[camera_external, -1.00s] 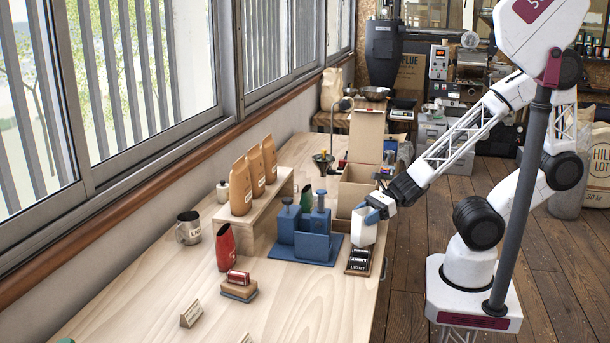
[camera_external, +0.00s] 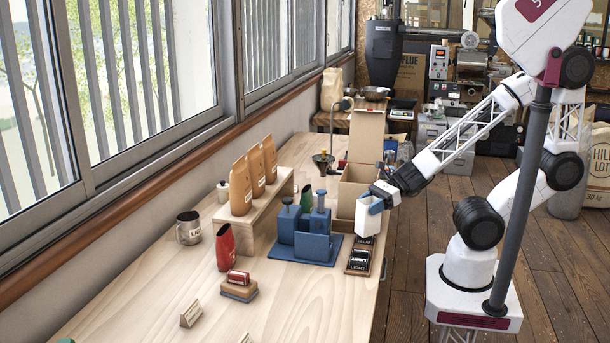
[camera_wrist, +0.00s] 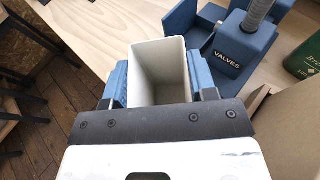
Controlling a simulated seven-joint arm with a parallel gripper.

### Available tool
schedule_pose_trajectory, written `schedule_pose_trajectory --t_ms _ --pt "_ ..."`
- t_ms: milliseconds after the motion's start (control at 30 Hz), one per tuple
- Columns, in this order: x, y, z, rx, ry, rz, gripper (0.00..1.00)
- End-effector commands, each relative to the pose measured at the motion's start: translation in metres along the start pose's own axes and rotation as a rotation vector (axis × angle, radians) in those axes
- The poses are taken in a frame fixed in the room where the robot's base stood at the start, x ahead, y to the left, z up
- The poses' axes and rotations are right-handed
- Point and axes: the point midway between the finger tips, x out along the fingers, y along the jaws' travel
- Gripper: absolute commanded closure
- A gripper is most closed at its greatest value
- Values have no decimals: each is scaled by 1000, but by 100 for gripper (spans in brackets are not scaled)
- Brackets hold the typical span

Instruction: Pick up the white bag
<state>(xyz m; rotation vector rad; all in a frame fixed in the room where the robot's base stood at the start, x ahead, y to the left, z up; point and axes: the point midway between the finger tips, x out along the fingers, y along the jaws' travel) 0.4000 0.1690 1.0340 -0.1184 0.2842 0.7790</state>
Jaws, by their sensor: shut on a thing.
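The white bag (camera_external: 368,220) is a pale, open-topped, box-like pouch. My gripper (camera_external: 376,206) is shut on its upper part and holds it upright, apparently just above the tray with black labelled blocks at the table's right edge. In the wrist view, the bag (camera_wrist: 160,72) sits between the two blue fingers of my gripper (camera_wrist: 159,84), and I look into its empty-looking inside. Its lower end is hidden in the wrist view.
A blue holder (camera_external: 309,245) marked VALVES in the wrist view (camera_wrist: 240,50) stands close left of the bag. An open cardboard box (camera_external: 358,187) is behind it. A wooden tray (camera_external: 349,269) lies below.

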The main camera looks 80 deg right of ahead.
Motion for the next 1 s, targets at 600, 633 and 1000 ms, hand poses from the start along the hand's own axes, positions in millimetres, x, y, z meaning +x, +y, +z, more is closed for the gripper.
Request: schedule_pose_trajectory --t_ms 600,633,1000 --pt "-68 28 -14 -1 -2 0 86" --pt "-68 28 -14 -1 -1 0 86" --pt "-85 35 -18 -1 -2 -1 86"
